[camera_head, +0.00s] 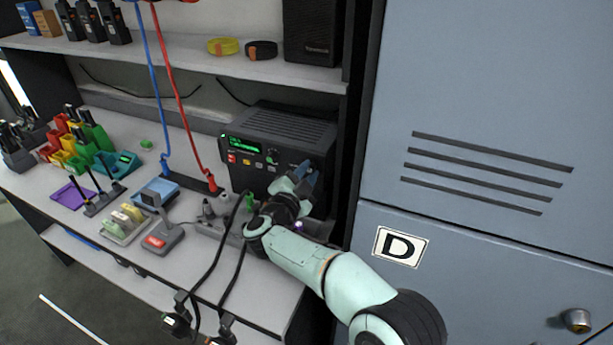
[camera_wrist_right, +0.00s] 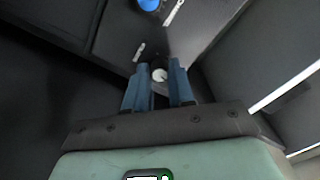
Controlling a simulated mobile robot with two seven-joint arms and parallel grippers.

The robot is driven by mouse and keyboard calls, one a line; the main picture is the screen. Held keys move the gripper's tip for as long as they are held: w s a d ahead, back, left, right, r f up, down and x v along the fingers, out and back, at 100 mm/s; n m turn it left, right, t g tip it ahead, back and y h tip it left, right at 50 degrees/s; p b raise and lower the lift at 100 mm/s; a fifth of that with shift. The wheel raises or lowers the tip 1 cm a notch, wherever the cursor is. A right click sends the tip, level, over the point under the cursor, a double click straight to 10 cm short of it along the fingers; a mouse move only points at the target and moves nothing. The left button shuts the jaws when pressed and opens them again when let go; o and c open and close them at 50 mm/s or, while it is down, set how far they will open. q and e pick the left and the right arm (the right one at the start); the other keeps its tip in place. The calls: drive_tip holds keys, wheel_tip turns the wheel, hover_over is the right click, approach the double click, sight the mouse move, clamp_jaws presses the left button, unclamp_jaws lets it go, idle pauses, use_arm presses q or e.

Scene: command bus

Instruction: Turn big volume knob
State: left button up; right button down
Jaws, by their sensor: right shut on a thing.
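The black radio unit (camera_head: 290,128) stands on the desk under the shelf, with a green lit display (camera_head: 245,144), coloured buttons and small knobs on its front. My right gripper (camera_head: 306,172) is at the right part of that front and covers the big volume knob in the head view. In the right wrist view, the blue fingers of my right gripper (camera_wrist_right: 159,74) are on either side of a small pale round thing, which looks like the big volume knob (camera_wrist_right: 159,75). The gripper is shut on it. My left gripper is not in view.
A blue-grey cabinet (camera_head: 480,100) marked D stands close on the right. Left of the radio are a desk microphone (camera_head: 163,238), a blue box (camera_head: 155,191) and coloured holders (camera_head: 75,145). Cables hang in front of the desk. A speaker (camera_head: 312,32) sits on the shelf.

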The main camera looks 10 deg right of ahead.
idle(0.3)
drive_tip(key=c, duration=1)
unclamp_jaws()
drive_tip(key=shift+o, duration=0.2)
drive_tip(key=v, duration=1.3)
drive_tip(key=shift+s+a, duration=0.2)
